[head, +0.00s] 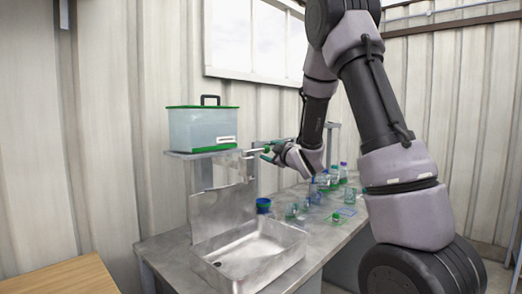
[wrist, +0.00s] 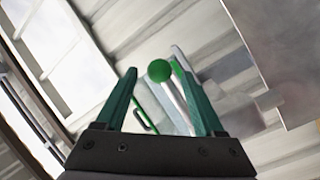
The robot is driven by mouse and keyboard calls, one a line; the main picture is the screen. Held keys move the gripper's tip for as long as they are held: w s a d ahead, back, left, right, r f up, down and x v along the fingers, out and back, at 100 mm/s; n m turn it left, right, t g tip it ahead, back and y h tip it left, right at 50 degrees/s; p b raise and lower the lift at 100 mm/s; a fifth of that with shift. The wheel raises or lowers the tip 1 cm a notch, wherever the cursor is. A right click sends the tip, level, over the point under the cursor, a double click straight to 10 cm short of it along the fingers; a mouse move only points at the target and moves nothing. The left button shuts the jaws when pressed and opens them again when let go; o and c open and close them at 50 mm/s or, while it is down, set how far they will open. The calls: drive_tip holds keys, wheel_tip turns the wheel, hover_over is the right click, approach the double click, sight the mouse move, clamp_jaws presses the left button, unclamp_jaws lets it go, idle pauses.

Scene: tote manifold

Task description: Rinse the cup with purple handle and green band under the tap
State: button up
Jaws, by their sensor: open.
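My gripper (head: 268,154) is open, raised beside the tap fixture above the back of the sink. In the wrist view, a green ball knob (wrist: 159,70) on a pale rod shows between the open green fingers (wrist: 160,82); I cannot tell whether they touch it. A dark blue cup with a green band (head: 263,206) stands on the counter at the sink's back right edge. Its handle colour is too small to make out, so I cannot confirm it is the named cup. The steel sink basin (head: 283,234) looks empty, with a dark drain at its near left.
A translucent tote with green trim (head: 203,130) sits on a shelf (head: 178,154) above the sink. Several cups and bottles (head: 320,190) crowd the grey counter (head: 160,250) to the right. A wooden table (head: 60,280) stands at the lower left.

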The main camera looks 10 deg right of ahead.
drive_tip(key=x, duration=0.6)
drive_tip(key=shift+w, duration=0.4)
clamp_jaws()
idle(1.0)
